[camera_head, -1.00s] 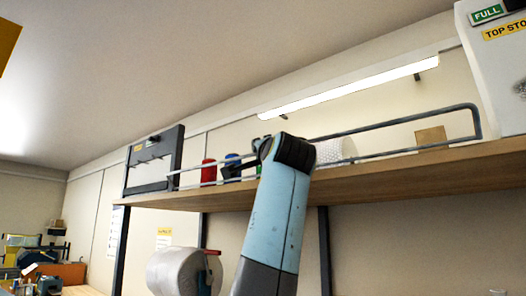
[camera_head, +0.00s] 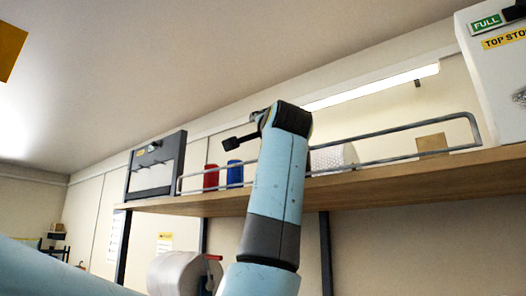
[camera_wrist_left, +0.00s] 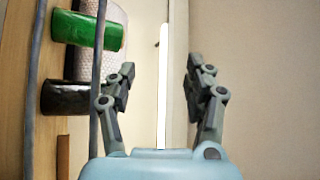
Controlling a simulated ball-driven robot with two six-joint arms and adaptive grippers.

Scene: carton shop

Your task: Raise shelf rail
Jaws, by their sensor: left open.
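The shelf rail (camera_head: 400,127) is a grey wire loop along the front of the wooden shelf (camera_head: 400,184). My arm hides part of its middle. My right gripper is not in view.
Behind the rail stand a red spool (camera_head: 211,177), a blue spool (camera_head: 235,173), a bubble-wrap roll (camera_head: 335,156) and a brown carton (camera_head: 432,144). The wrist view also shows green (camera_wrist_left: 85,30) and black (camera_wrist_left: 68,97) cylinders. A dark-framed holder (camera_head: 155,166) and a white box (camera_head: 495,80) flank them.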

